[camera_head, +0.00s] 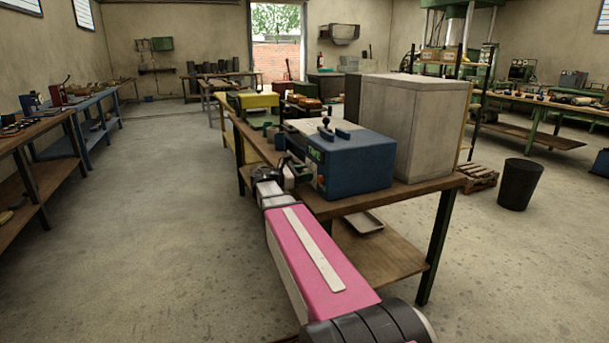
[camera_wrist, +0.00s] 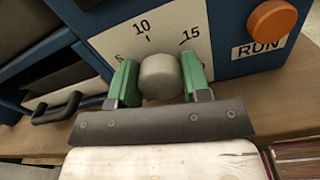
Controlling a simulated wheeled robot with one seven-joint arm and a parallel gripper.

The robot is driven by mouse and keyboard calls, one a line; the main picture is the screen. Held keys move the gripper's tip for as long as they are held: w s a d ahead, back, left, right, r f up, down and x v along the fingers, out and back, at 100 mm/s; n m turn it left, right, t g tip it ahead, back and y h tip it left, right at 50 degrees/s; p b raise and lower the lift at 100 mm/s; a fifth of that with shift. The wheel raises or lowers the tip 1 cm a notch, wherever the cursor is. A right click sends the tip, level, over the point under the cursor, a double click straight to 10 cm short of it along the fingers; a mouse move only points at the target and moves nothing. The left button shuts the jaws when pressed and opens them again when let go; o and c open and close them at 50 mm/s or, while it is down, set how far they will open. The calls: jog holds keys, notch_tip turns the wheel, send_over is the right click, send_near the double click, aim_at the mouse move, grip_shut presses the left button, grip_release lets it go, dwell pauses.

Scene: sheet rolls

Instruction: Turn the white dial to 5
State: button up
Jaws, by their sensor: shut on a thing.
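The white dial (camera_wrist: 160,76) is a pale round knob on a white scale plate (camera_wrist: 181,26) on the front of a blue machine (camera_wrist: 222,28). The numbers 10, 15 and a partly hidden 5 show around it. My gripper (camera_wrist: 155,82) is shut on the dial, with one green finger on each side of it. Any pointer mark on the dial is not visible, so I cannot tell its setting. In the head view my arm reaches to the front of the blue machine (camera_head: 357,163), and my gripper (camera_head: 287,174) is there; the dial is hidden.
An orange button (camera_wrist: 271,21) above a RUN label sits right of the dial. A black handle (camera_wrist: 58,108) sticks out at the left. The machine stands on a wooden bench (camera_head: 400,195) beside a large grey box (camera_head: 410,125). The floor left of the bench is clear.

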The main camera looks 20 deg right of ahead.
jog(key=shift+m, duration=0.4)
jog(key=m, duration=0.5)
jog(key=shift+s, duration=0.1)
jog(key=m, duration=0.6)
jog(key=shift+f, duration=0.15)
jog(key=shift+s, duration=0.1)
dwell(0.3)
jog(key=o, duration=0.9)
jog(key=shift+a, duration=0.15)
jog(key=a, duration=1)
jog(key=shift+s+a, duration=0.15)
jog(key=shift+a, duration=0.15)
